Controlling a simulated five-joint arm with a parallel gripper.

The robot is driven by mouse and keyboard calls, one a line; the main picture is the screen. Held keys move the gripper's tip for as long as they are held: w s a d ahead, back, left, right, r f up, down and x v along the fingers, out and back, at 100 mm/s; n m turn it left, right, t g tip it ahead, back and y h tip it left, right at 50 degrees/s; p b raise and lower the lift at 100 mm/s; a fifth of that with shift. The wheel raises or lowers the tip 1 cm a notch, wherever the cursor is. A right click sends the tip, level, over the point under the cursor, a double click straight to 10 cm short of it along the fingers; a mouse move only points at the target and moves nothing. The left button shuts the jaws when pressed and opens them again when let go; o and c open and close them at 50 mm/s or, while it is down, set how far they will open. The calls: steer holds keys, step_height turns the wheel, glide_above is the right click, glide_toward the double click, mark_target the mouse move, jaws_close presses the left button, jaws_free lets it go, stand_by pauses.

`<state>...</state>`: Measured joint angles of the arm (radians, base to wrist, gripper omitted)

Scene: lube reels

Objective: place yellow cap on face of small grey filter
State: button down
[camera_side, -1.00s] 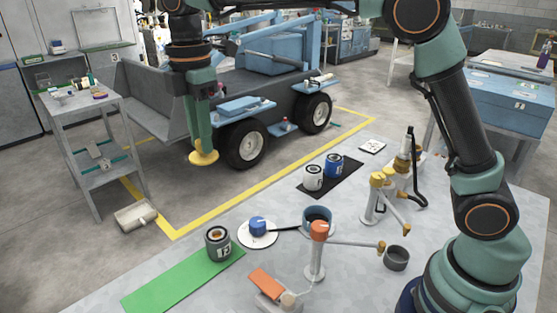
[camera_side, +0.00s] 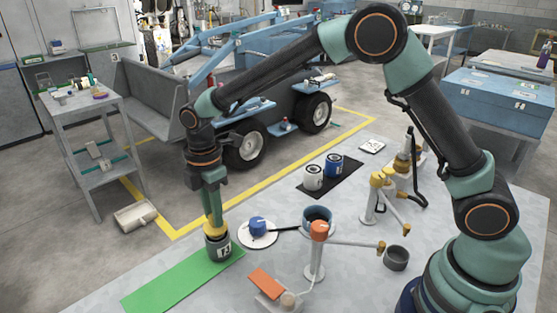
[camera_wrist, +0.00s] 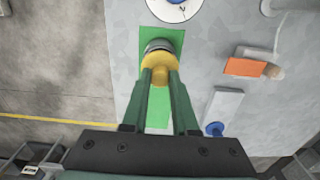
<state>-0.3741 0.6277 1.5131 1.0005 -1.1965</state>
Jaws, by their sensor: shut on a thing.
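My gripper (camera_side: 213,224) points straight down and is shut on the yellow cap (camera_side: 216,232). The small grey filter (camera_side: 219,248) stands upright on the green mat (camera_side: 165,285). The cap is right at the filter's top face and covers most of it; I cannot tell whether they touch fully. In the wrist view the yellow cap (camera_wrist: 157,66) sits between my fingertips, and the grey filter's dark rim (camera_wrist: 158,46) shows past its far edge.
A white disc with a blue cap (camera_side: 257,226) lies right of the filter. An orange-topped stand (camera_side: 319,232) and an orange block (camera_side: 266,281) are further right. White (camera_side: 314,177) and blue (camera_side: 333,165) filters stand on a black mat behind. The green mat's front is clear.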

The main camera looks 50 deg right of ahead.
steer(key=shift+f, duration=0.7)
steer(key=shift+f, duration=0.1)
steer(key=c, duration=0.7)
jaws_free()
steer(key=s+d+r+m+t, duration=0.1)
steer(key=d+r+m, duration=0.1)
steer(key=r, duration=0.6)
steer(key=s+d+r+m, duration=0.1)
steer(key=d+r+m, duration=0.15)
steer(key=r, duration=0.55)
steer(key=s+d+m+t, duration=0.1)
steer(key=s+d+m, duration=0.3)
steer(key=s+d+m+t, duration=0.2)
steer(key=s+d+m, duration=0.2)
steer(key=s+m, duration=0.1)
steer(key=s+d+m+t, duration=0.1)
steer(key=s+d+m, duration=0.3)
steer(key=s+d, duration=0.1)
steer(key=shift+r+m+t, duration=0.2)
steer(key=shift+m+t, duration=0.05)
steer(key=shift+t, duration=0.05)
